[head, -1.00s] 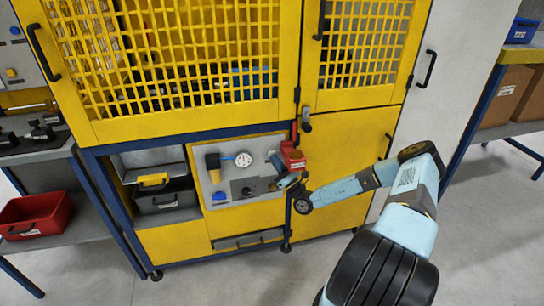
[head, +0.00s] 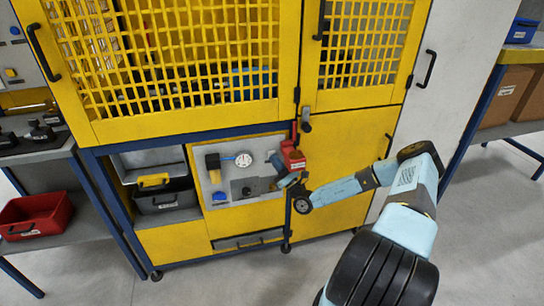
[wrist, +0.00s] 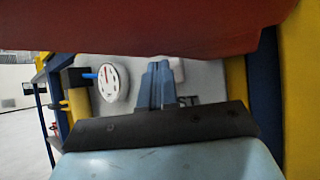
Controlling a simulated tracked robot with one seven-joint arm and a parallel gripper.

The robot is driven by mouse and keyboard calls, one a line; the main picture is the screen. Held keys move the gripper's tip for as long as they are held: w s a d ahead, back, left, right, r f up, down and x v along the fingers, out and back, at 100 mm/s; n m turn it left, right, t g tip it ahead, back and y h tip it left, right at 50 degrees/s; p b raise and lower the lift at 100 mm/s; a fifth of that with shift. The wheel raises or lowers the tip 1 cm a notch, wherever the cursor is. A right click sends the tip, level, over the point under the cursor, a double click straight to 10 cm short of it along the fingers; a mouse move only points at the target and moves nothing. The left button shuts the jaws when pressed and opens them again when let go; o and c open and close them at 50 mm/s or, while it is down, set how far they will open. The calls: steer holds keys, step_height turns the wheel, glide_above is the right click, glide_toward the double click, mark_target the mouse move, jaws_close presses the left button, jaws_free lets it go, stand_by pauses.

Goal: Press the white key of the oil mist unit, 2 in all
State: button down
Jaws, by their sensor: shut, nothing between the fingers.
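The oil mist unit appears to be the grey panel (head: 222,177) in the open bay of the yellow cabinet, with a white round gauge (head: 243,160). My gripper (wrist: 157,66) is shut and empty, its fingers pointing at the panel. In the head view it is at the panel's right side, partly hidden by my wrist. A small whitish block (wrist: 178,68) shows just right of the fingertips in the wrist view; it may be the white key. I cannot tell whether the fingers touch it. The key is not clear in the head view.
A red box (head: 292,157) on the cabinet frame sits close above my gripper and fills the top of the wrist view. A blue frame post (wrist: 265,110) stands close on the right. The floor in front is clear.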

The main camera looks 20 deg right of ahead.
steer(key=shift+w+d+r, duration=0.1)
steer(key=shift+w+r, duration=0.25)
steer(key=shift+r, duration=0.15)
steer(key=shift+s, duration=0.35)
steer(key=shift+s+r, duration=0.15)
steer(key=shift+s, duration=0.3)
steer(key=s, duration=0.5)
steer(key=shift+s, duration=0.1)
stand_by(0.3)
